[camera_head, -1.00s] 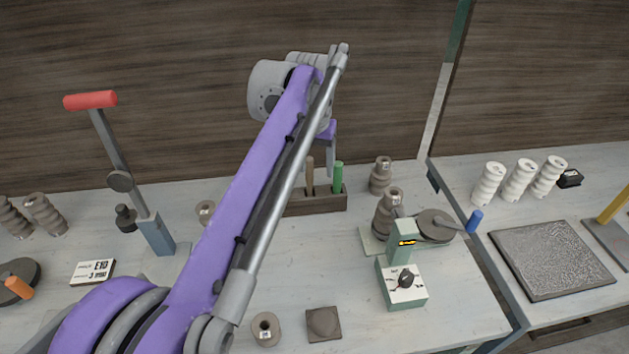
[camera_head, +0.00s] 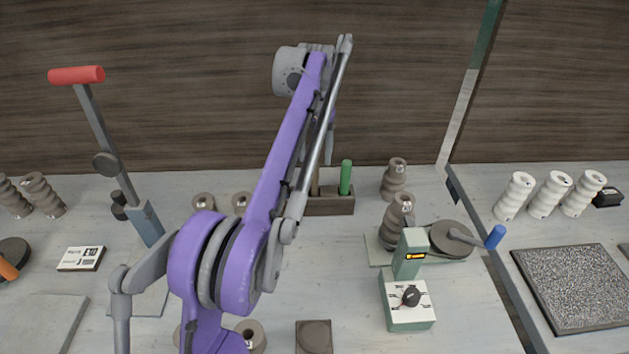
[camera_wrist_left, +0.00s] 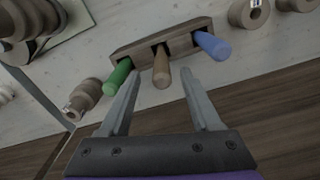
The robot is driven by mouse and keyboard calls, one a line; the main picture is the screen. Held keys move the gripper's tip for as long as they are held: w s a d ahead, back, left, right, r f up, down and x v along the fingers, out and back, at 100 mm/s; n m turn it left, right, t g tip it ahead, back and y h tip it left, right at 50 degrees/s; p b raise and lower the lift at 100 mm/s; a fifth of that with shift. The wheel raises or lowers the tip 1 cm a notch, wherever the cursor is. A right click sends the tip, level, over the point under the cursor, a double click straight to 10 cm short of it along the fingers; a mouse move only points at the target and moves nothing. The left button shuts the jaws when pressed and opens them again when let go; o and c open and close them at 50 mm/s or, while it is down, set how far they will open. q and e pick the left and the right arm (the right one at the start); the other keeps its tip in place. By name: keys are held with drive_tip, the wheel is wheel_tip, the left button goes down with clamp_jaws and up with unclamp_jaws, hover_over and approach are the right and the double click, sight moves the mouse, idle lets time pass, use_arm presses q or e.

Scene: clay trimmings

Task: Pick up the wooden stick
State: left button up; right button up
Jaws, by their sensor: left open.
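The wooden stick (camera_wrist_left: 161,66) stands in the middle slot of a dark wooden holder (camera_wrist_left: 128,53), between a green-handled tool (camera_wrist_left: 118,77) and a blue-handled tool (camera_wrist_left: 212,45). My left gripper (camera_wrist_left: 159,82) is open, its fingers on either side of the stick's free end in the wrist picture. I cannot tell how much gap is left in depth. In the head view, the holder (camera_head: 332,207) and green handle (camera_head: 346,177) show right of my purple arm. The stick (camera_head: 316,185) shows only as a sliver, and the gripper is mostly hidden by the arm. My right gripper is not in view.
A green device (camera_head: 408,312) and a round wheel with a blue handle (camera_head: 495,237) stand right of the holder. A red-handled lever press (camera_head: 77,75) is at the left. Ribbed clay pieces (camera_head: 396,180) stand nearby. The wall is close behind.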

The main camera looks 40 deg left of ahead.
sight(314, 167)
use_arm(q)
wheel_tip(314, 167, down, 4)
drive_tip(key=shift+s+a+f+b, duration=0.1)
drive_tip(key=shift+f+b, duration=0.15)
drive_tip(key=shift+b, duration=0.15)
clamp_jaws()
